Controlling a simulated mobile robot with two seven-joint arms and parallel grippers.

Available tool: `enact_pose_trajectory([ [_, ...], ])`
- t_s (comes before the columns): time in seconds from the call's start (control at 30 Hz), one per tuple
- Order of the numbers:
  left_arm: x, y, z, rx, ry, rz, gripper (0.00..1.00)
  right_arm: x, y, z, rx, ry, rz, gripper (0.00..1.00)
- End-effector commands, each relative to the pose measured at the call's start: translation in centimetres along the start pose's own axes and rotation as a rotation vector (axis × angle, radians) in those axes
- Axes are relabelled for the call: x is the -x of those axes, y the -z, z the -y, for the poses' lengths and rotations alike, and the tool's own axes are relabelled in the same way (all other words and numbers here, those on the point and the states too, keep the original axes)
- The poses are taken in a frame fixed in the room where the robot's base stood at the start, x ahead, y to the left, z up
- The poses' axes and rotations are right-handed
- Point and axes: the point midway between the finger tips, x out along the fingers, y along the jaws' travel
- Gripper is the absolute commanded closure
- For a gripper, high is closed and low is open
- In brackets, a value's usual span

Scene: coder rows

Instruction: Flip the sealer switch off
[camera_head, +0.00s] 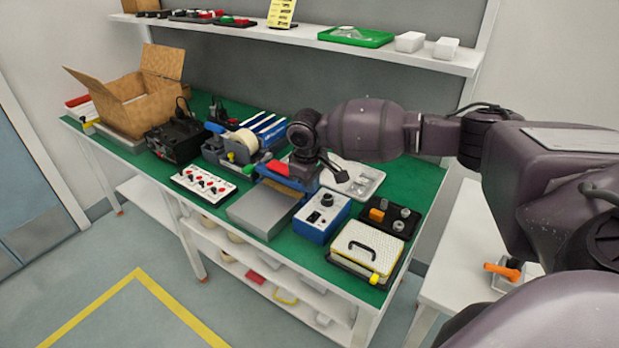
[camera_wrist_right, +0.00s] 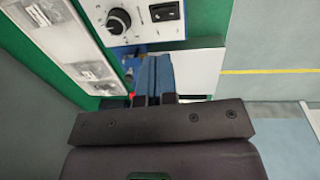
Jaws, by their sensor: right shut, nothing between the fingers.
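The sealer's control box (camera_head: 321,217) is blue with a light top panel. It stands on the green bench top beside a grey plate. A black dial and a small black rocker switch (camera_head: 313,216) are on its panel. In the right wrist view, the dial (camera_wrist_right: 118,20) and the rocker switch (camera_wrist_right: 165,11) show near the top edge. I cannot tell which way the rocker is tipped. My right gripper (camera_wrist_right: 153,60) is shut and empty, its fingertips apart from the switch. In the head view it is over the blue and red sealer part (camera_head: 285,175), behind the box. My left gripper is out of view.
A white panel with red knobs (camera_head: 203,185) and a tape dispenser (camera_head: 240,145) are to the left. A shelf (camera_head: 300,36) runs above.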

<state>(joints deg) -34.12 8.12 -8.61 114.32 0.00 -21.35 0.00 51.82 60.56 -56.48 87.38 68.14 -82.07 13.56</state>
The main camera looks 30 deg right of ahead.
Motion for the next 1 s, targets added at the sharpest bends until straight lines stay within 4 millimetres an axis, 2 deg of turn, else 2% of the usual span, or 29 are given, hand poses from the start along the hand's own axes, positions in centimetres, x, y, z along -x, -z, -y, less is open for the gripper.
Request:
enact_pose_trajectory([
  [0.03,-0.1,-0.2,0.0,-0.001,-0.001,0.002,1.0,-1.3,-0.1,0.1,0.0,0.001,0.005,1.0],
  [0.2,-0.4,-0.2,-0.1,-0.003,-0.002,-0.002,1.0,-4.3,-0.1,0.1,-0.001,0.002,0.005,1.0],
  [0.5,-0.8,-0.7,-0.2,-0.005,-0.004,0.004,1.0,-8.3,0.0,0.1,0.0,0.001,0.003,1.0],
  [0.7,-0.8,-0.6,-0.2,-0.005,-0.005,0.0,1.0,-9.2,0.0,0.0,0.0,0.0,0.001,1.0],
  [1.0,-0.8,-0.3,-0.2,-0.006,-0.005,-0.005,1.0,-9.2,0.0,0.0,0.0,0.0,0.0,1.0],
])
